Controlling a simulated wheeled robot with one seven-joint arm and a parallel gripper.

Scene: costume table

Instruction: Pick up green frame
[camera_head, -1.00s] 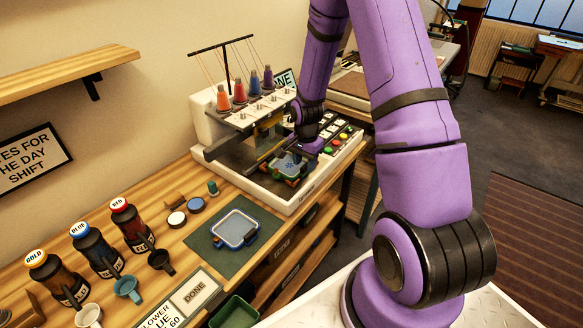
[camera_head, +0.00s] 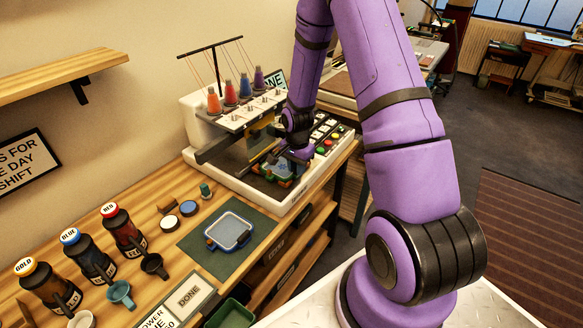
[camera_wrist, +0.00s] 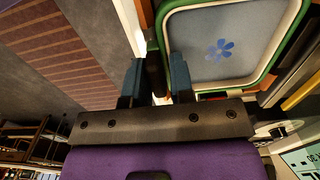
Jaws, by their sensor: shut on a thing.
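The green frame (camera_head: 281,169) lies on the bed of the white embroidery machine (camera_head: 250,165), partly hidden behind my wrist. In the wrist view the frame (camera_wrist: 240,87) shows a green rim, a pale inner rim and grey cloth with a blue flower. My gripper (camera_wrist: 155,76) is at the frame's side, with one finger on each side of a dark tab (camera_wrist: 153,68) at its edge. It is shut on that tab. In the head view my gripper (camera_head: 285,157) is over the machine bed, and its fingertips are hard to make out.
A blue-rimmed frame (camera_head: 229,232) lies on a dark green mat (camera_head: 262,222) in front of the machine. Thread spools (camera_head: 231,92) and the machine head rise behind my gripper. The table edge is on the right.

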